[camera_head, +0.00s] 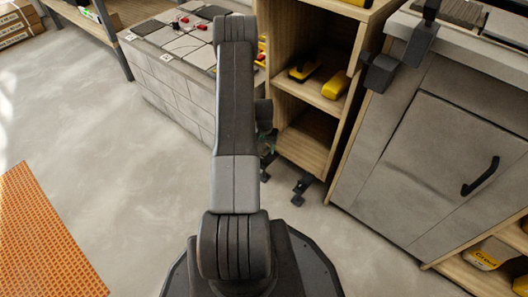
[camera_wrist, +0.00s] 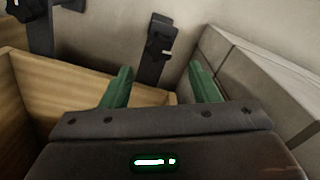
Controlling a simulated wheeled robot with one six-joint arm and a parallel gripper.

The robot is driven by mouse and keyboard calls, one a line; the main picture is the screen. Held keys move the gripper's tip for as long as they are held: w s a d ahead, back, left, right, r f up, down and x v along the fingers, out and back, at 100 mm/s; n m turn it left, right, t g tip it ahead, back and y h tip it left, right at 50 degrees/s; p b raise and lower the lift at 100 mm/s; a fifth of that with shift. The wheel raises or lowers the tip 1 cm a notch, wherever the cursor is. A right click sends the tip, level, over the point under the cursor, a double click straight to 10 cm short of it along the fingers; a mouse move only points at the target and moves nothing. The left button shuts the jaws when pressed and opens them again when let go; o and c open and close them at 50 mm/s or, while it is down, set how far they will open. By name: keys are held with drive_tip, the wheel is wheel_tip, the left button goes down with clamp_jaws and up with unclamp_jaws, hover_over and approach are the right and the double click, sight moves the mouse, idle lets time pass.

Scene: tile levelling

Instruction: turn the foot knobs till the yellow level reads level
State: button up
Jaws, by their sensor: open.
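My gripper (camera_wrist: 159,70) is open, its two green fingers apart with nothing between them. In the head view my gripper (camera_head: 267,142) is low beside the wooden shelf unit, mostly hidden by my arm. A black upright foot with a small knob (camera_wrist: 158,45) stands beyond the fingertips, apart from them. A second black foot (camera_wrist: 38,20) is at the upper left of the wrist view. In the head view, black feet show on the floor, one (camera_head: 302,190) near the shelf unit. I cannot make out the yellow level or its reading.
The wooden shelf unit (camera_head: 345,125) holds yellow-and-black tools (camera_head: 303,70). A grey tiled block (camera_head: 165,90) with red pieces on top stands to the left. A grey cabinet (camera_head: 430,150) is at right. An orange mat (camera_head: 40,235) lies at lower left; the floor between is clear.

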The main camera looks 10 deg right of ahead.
sight(264, 159)
wheel_tip(264, 159, up, 7)
drive_tip(key=p, duration=0.1)
drive_tip(key=shift+p, duration=0.35)
drive_tip(key=shift+f, duration=0.2)
wheel_tip(264, 159, down, 14)
drive_tip(key=b, duration=0.5)
drive_tip(key=shift+r, duration=0.15)
